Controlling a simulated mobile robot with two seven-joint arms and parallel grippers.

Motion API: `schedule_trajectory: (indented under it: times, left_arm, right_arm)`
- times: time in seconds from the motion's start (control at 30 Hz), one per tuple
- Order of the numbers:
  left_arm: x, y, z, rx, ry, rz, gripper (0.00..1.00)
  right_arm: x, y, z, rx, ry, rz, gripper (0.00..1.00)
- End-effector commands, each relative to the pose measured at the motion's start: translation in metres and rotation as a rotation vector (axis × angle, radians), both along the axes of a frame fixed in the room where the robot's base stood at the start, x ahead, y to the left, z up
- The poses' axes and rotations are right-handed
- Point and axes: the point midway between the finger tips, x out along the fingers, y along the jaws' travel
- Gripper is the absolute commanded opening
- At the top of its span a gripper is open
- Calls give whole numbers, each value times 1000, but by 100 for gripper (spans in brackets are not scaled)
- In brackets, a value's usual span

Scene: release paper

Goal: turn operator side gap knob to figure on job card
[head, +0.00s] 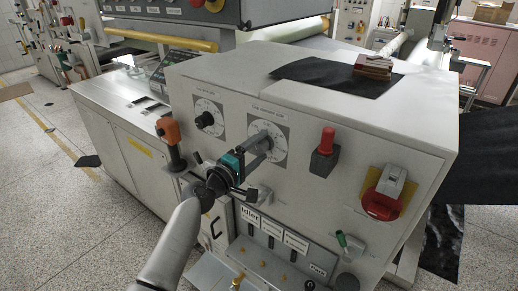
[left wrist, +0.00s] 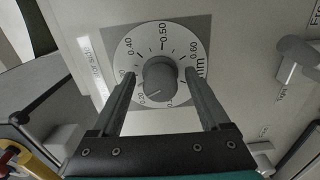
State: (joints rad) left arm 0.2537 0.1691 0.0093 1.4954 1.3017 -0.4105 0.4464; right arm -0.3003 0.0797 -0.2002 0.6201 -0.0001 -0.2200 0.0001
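The gap knob (left wrist: 160,77) is a grey round knob on a white dial with figures such as 0.40, 0.50 and 0.60. A pale mark on the knob points to the lower left in the left wrist view. In the head view the dial (head: 279,153) is on the sloped front panel, partly hidden by my left gripper (head: 262,150). The fingers of my left gripper also show in the left wrist view (left wrist: 160,80), open on either side of the knob with a gap to each. My right gripper is not in view. I cannot make out a job card.
A second dial with a black knob (head: 205,119) is to the left. An orange-topped lever (head: 169,131), a red-topped switch (head: 325,153) and a red rotary switch (head: 384,199) are nearby. A brown block (head: 374,66) lies on a black sheet (head: 318,74) on top.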

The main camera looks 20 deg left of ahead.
Motion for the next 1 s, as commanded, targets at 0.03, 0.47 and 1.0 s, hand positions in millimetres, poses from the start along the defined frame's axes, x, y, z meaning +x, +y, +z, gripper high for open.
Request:
schedule_trajectory:
  times: [0.03,0.47,1.0]
  left_arm:
    - [0,0,0,0,0,0,79]
    - [-24,9,-1,4,2,1,79]
    - [-110,40,-2,3,1,0,79]
  right_arm:
    - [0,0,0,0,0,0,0]
    - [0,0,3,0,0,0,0]
    - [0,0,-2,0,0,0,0]
